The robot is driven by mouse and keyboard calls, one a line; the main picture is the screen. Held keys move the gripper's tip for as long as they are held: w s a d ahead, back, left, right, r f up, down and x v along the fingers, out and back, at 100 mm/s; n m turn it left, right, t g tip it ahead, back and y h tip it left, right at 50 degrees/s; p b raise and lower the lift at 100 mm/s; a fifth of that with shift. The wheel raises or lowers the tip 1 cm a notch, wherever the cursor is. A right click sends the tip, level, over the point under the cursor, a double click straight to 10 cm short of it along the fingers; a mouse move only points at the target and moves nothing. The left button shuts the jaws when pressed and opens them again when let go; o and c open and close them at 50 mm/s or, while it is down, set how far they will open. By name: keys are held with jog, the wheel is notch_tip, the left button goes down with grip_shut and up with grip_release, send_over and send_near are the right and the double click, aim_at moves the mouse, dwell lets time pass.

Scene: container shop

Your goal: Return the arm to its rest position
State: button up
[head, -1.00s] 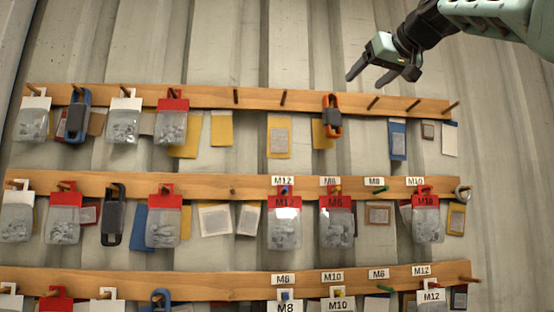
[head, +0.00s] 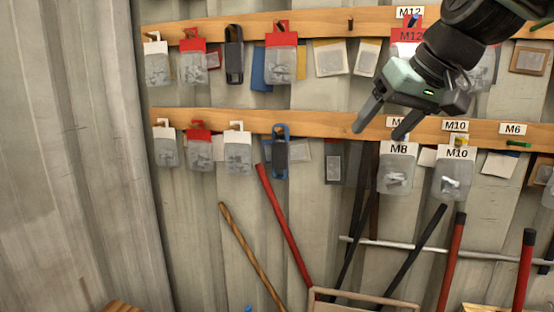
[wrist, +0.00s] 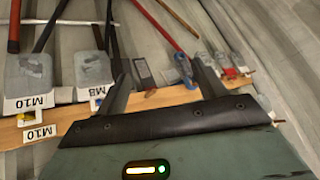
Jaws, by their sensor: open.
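My gripper (head: 382,122) is at the upper right in the head view, with its two dark fingers apart and nothing between them. It is in front of the lower wooden rail, just above and left of the bag labelled M8 (head: 396,175). In the wrist view my gripper (wrist: 158,82) also shows spread, empty fingers, with the rail behind them. My arm hides part of the upper rail and some bags there. I cannot tell how far the fingers are from the wall.
Bags and tools hang on pegs along the upper rail (head: 325,25) and the lower rail (head: 350,127). A bag labelled M10 (head: 454,180) hangs right of the M8 bag. Below, several long handles, one a red bar (head: 285,225), lean by a wooden crate (head: 365,300). The left wall (head: 70,150) is bare.

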jog(key=s+a+f+n+g+b, duration=0.1)
jog(key=s+a+f+g, duration=0.15)
jog(key=s+f, duration=0.4)
jog(key=s+a+f+n+g+b, duration=0.1)
jog(key=s+a+f, duration=0.3)
jog(key=f, duration=0.6)
jog(key=s+d+f+n+g+h+b, duration=0.2)
jog(key=s+f+n+g+h, duration=0.1)
jog(key=s+f, duration=1.1)
jog(key=shift+s+d, duration=0.15)
jog(key=shift+s, duration=0.9)
